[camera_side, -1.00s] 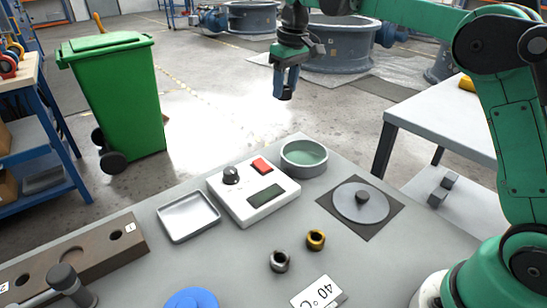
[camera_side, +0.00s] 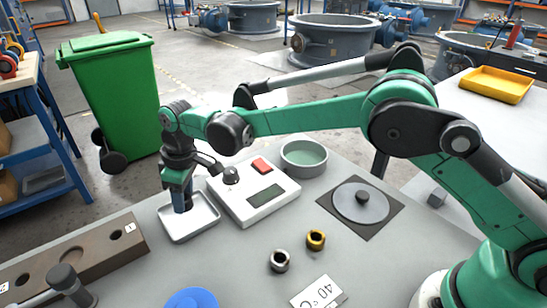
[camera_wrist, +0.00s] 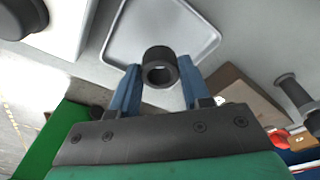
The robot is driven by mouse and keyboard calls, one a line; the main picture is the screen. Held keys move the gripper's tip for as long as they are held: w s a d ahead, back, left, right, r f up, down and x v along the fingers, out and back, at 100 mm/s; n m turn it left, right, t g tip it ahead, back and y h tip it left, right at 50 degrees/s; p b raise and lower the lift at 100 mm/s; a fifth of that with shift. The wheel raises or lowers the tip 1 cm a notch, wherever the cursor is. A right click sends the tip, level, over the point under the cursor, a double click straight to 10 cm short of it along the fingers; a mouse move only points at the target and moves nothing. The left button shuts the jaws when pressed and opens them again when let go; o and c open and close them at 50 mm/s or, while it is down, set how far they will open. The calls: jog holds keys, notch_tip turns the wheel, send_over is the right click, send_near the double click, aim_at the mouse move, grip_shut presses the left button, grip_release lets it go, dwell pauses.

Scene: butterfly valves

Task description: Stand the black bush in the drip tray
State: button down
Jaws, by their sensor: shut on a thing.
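My gripper (camera_side: 182,205) is over the drip tray (camera_side: 205,225), a shallow light grey square tray on the bench. In the wrist view my gripper's blue fingers (camera_wrist: 160,86) are shut on the black bush (camera_wrist: 160,56), a short dark ring with its bore facing the camera. The drip tray (camera_wrist: 205,28) lies behind the bush in that view. In the side view the bush is mostly hidden by the fingers. I cannot tell whether the bush touches the tray floor.
A white control box (camera_side: 253,191) stands just right of the tray. A brown block with holes (camera_side: 75,258) lies to the left. A grey bush (camera_side: 279,261) and a brass bush (camera_side: 316,240) stand on the bench. A round green-lined dish (camera_side: 304,157) is behind the box.

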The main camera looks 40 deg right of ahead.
aim_at(188, 216)
jog(key=shift+f, duration=1.35)
jog(key=shift+c, duration=2.1)
grip_release()
jog(key=shift+f, duration=0.15)
